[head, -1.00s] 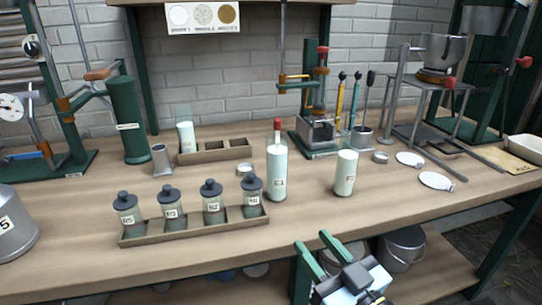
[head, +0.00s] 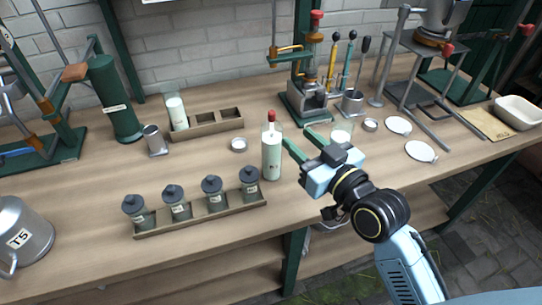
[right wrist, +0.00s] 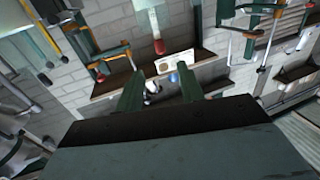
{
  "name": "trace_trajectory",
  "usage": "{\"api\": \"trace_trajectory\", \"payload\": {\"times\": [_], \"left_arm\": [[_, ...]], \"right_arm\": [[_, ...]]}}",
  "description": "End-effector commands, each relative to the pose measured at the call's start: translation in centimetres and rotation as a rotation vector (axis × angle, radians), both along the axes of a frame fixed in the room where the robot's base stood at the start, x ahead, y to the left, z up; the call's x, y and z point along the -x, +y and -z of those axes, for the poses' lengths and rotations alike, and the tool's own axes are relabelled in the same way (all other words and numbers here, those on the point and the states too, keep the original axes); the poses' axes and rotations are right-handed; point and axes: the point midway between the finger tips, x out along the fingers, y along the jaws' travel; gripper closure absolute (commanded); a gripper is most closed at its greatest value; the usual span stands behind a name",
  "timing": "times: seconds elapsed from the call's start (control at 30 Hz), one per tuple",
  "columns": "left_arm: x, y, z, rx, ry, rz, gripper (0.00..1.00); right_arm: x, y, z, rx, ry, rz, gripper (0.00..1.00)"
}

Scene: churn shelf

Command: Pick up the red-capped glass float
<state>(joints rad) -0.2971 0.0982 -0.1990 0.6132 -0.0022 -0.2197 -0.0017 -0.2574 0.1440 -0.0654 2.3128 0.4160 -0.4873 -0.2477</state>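The red-capped glass float (head: 271,116) stands upright in a tall glass cylinder (head: 272,158) of pale liquid on the bench. Only its red cap and a short stem show clearly above the liquid. My right gripper (head: 294,135) is open and empty, just right of the cylinder and apart from the cap. In the right wrist view the red cap (right wrist: 159,46) appears upside down, just beyond the gap between my green fingers (right wrist: 159,72). My left gripper is not in view.
A second cylinder (head: 342,128) stands behind my right gripper. A rack (head: 205,220) of dark-capped bottles lies left of the float, in front. A green press stand (head: 305,103) stands at the back.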

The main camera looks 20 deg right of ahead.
Motion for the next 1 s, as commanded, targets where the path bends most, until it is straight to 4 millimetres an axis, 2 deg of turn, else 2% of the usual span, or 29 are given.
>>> {"api": "trace_trajectory", "payload": {"times": [0.1, 0.23, 0.47, 0.8, 1.0], "left_arm": [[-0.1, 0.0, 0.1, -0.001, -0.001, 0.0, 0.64], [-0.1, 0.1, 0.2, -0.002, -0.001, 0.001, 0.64], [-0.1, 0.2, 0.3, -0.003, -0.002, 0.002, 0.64], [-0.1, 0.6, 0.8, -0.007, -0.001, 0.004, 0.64], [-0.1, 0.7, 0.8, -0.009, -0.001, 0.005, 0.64]], "right_arm": [[-2.3, 0.7, 0.0, -0.002, -0.003, 0.001, 0.62], [-4.2, 1.3, 0.0, -0.002, -0.003, 0.0, 0.62], [-5.8, 1.8, 0.1, -0.001, -0.002, 0.0, 0.62], [-10.0, 3.1, 0.7, -0.002, -0.002, -0.001, 0.62], [-10.5, 3.2, 0.7, 0.0, -0.001, -0.001, 0.62]]}}
